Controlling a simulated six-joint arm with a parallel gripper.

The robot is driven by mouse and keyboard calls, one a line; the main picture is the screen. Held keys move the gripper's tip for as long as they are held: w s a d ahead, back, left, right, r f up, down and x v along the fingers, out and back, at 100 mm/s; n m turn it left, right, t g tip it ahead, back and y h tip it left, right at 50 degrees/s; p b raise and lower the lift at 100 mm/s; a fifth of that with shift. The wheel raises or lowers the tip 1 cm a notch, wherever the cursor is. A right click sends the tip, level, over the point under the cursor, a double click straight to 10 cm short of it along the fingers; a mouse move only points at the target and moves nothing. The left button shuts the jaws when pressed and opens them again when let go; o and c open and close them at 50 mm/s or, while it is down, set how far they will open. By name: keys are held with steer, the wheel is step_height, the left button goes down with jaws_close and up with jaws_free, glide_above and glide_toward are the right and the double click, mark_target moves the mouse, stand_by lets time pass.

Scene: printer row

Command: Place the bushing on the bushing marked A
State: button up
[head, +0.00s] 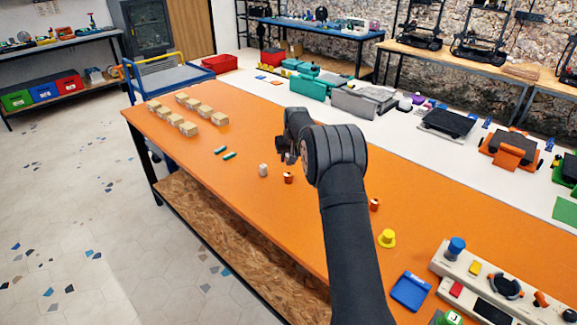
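My gripper (287,156) is dark and hangs over the orange table, near the far end of my arm. Its fingers are small and partly hidden, so I cannot tell whether they are open or shut. A small orange round piece (288,178), perhaps a bushing, stands just below it. A second orange piece (375,205) stands right of my arm. A yellow flanged piece (388,239), shaped like a bushing, stands nearer the front.
A blue tray (410,292), a control panel (490,282) and a green block marked J (449,318) sit at the front right. The orange table (290,235) is clear between them.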

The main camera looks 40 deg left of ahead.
mark_target(288, 164)
steer(key=shift+s+a+f, duration=0.1)
steer(key=shift+a+f, duration=0.15)
steer(key=shift+f, duration=1.85)
steer(key=shift+f, duration=0.15)
steer(key=o, duration=1.1)
steer(key=v, duration=1.2)
steer(key=shift+a, duration=0.1)
